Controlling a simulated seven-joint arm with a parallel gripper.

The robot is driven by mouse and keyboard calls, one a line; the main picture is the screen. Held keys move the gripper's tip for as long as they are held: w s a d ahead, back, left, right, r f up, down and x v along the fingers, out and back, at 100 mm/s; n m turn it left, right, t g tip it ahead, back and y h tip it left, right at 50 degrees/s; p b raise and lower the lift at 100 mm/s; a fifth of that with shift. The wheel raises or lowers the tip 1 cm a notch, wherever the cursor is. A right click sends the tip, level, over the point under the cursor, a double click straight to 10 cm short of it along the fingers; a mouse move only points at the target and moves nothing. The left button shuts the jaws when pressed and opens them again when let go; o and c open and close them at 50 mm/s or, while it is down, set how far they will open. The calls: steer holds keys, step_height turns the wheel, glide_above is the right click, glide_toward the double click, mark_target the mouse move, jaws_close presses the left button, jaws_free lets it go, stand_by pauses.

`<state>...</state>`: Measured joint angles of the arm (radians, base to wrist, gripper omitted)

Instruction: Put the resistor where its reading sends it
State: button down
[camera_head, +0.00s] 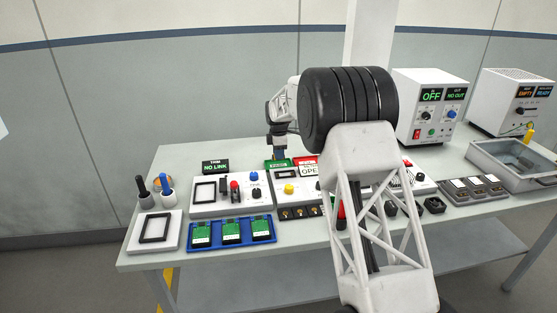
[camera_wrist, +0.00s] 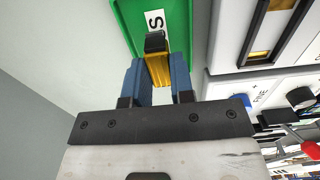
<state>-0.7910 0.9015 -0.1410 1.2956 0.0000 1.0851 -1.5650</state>
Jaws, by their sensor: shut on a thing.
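My gripper (camera_wrist: 158,72) is shut on a small yellow part with a black end (camera_wrist: 157,65), held between its two blue fingers. The part may be the resistor; its markings cannot be read. In the wrist view the part lies over a green tray (camera_wrist: 122,15) with a white label bearing an "S". I cannot tell whether the part touches the tray. In the head view my gripper (camera_head: 279,151) is low at the back of the table, at the green tray (camera_head: 270,164). The held part is hidden there. A red tray (camera_head: 298,160) stands just right of the green one.
A display reading "NO LINK" (camera_head: 215,166) stands left of the green tray. White panels with knobs (camera_head: 205,209) lie in front, with a blue tray (camera_head: 190,247) of green boards nearer. My arm hides the middle right. A grey bin (camera_head: 485,151) stands far right.

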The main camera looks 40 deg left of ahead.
steer(key=shift+f, duration=1.5)
steer(key=shift+f, duration=0.15)
steer(key=c, duration=1)
jaws_free()
step_height(320, 180, up, 12)
steer(key=shift+r, duration=0.15)
